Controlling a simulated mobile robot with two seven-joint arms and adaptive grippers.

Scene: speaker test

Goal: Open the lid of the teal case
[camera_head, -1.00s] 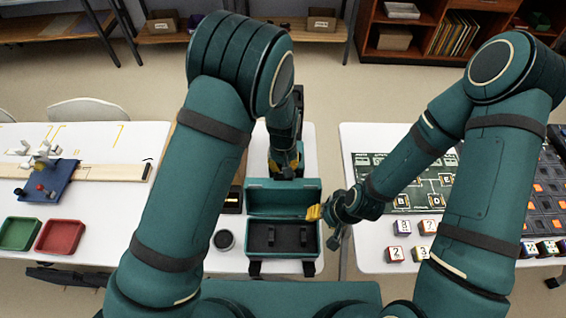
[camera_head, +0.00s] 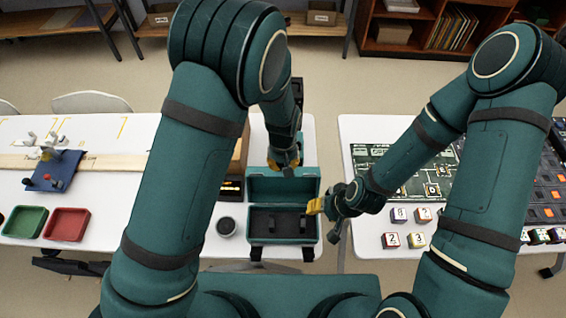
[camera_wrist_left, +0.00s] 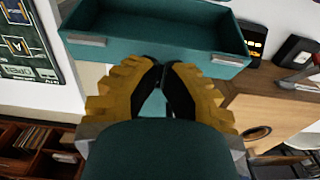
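The teal case (camera_head: 257,238) stands on the middle table with its dark, padded inside showing. Its lid (camera_head: 262,187) is raised at the back, its hollow inner side facing me. The case also shows along the top of the left wrist view (camera_wrist_left: 150,52), with two small metal plates. My left gripper (camera_head: 287,165) is at the lid's top edge; whether it touches is unclear. In the wrist view its yellow fingers (camera_wrist_left: 161,70) are closed together with nothing visible between them. My right gripper (camera_head: 318,207) is beside the case's right side; its finger opening is not clear.
A round dark tin (camera_head: 226,227) stands left of the case. A black box with lit digits (camera_head: 231,189) is behind it. Red (camera_head: 67,225) and green trays lie at far left. Numbered cubes (camera_head: 390,240) and a green board (camera_head: 375,160) occupy the right table, across a gap.

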